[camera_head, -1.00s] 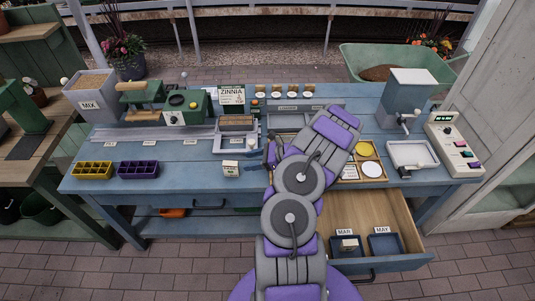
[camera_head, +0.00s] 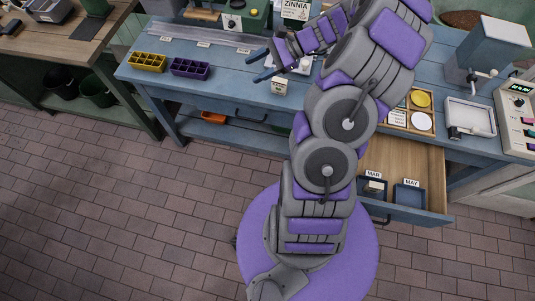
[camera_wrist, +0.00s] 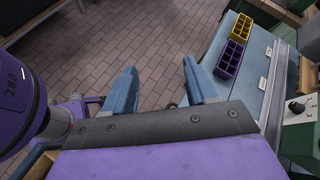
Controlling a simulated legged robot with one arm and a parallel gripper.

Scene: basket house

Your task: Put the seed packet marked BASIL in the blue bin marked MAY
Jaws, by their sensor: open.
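The blue bin marked MAY (camera_head: 409,196) sits in the open drawer (camera_head: 408,157), right of a similar blue bin marked MAR (camera_head: 372,190). The MAY bin looks empty; the MAR bin holds a small pale item. A small white packet (camera_head: 280,87) stands on the bench near its front edge; its print is too small to read, so I cannot tell if it is BASIL. My gripper (camera_head: 253,68) is open and empty, up and left of this packet.
A yellow tray (camera_head: 147,62) and a purple tray (camera_head: 190,68) sit at the bench's left front. A wooden tray (camera_head: 409,128) with round dishes and a silvery tray (camera_head: 470,116) lie on the right. The open drawer juts out. The brick floor (camera_head: 110,220) is clear.

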